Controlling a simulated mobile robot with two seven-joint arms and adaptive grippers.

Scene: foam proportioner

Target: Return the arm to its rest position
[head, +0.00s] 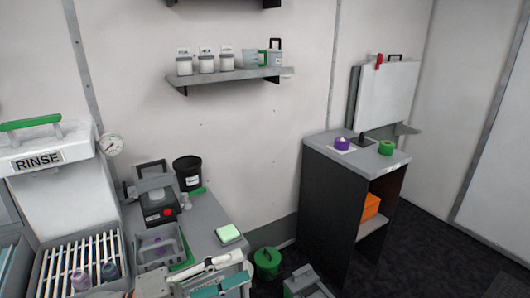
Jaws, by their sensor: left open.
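My left gripper (238,270) is at the bottom of the head view, left of centre, in front of the near edge of the grey counter (205,241). Its white and teal fingers are spread apart and point to the right. I see nothing held between them. My white arm comes in from the lower left and is mostly cut off by the frame's bottom edge. My right gripper is not in view.
A grey bin (160,247) holding a purple item and a red-black device (157,207) stand behind the gripper. A pale green sponge (228,234) lies on the counter. A dark-sided cabinet (325,206) stands right; floor beyond is clear.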

